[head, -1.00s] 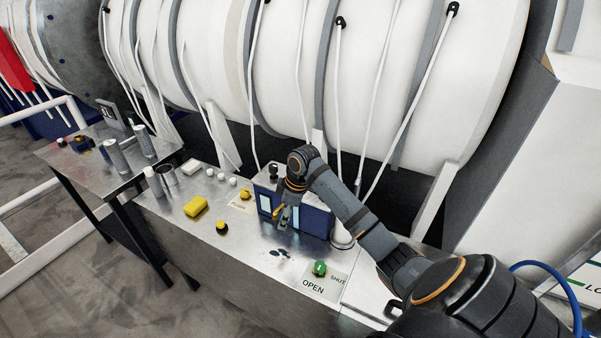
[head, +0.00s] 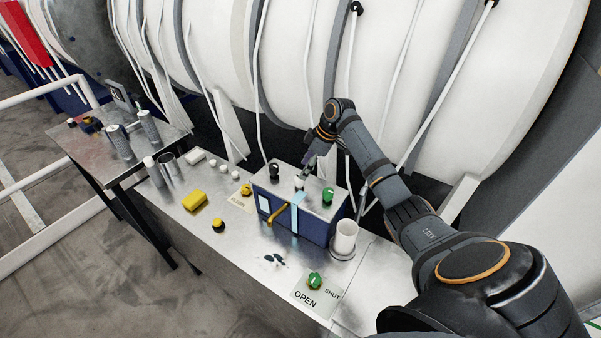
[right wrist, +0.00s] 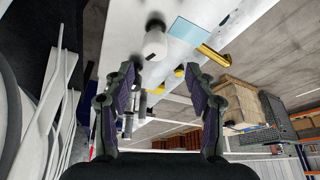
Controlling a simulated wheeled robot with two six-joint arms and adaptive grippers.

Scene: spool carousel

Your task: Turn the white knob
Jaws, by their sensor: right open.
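A white knob (head: 299,184) stands on top of a blue box (head: 318,229), between a black knob (head: 274,171) and a green knob (head: 328,195). My right gripper (head: 309,160) is just above and behind the white knob, pointing down toward it. In the right wrist view the white knob (right wrist: 155,46), with a dark slot, lies ahead of the fingertips. The fingers of my right gripper (right wrist: 160,78) are spread wide with nothing between them. The knob looks apart from both fingers. My left gripper is not in view.
The box's front has a yellow handle (head: 277,215) and a pale blue strip. A white cup (head: 345,237) stands right of the box. Yellow items (head: 194,200) lie to the left on the metal bench (head: 247,277). Large white spools (head: 300,60) and cords rise close behind.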

